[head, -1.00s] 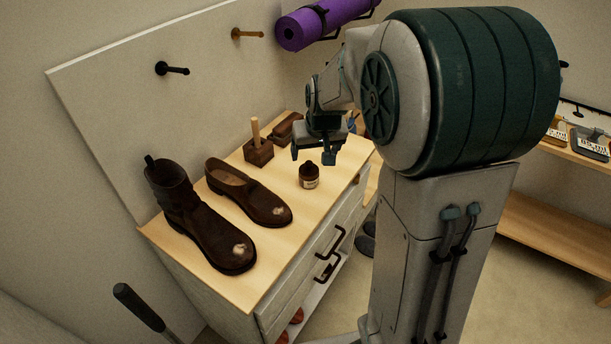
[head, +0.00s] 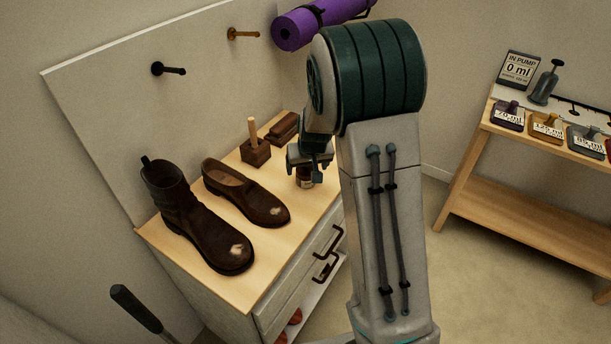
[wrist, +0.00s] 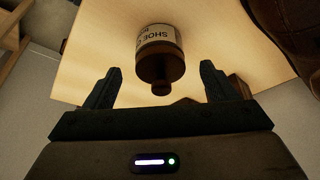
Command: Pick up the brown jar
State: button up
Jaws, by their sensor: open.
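The brown jar (head: 305,180) stands on the wooden top of the cabinet (head: 250,248), partly hidden behind my gripper in the head view. In the wrist view the two fingertips of my gripper (wrist: 158,78) lie left and right of the jar's neck end, with a gap on each side. Contact with the jar does not show.
A tall brown boot (head: 195,215) and a low brown shoe (head: 245,193) stand left of the jar. A wooden block with a peg (head: 255,150) and a brown brush-like block (head: 284,127) lie behind. A purple rolled mat (head: 315,22) hangs on the wall above.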

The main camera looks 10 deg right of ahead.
aim_at(306, 168)
jog(key=shift+x, duration=1.75)
jog(key=shift+w, duration=0.1)
jog(key=c, duration=1.2)
jog(key=shift+r, duration=0.1)
jog(key=shift+c, duration=0.9)
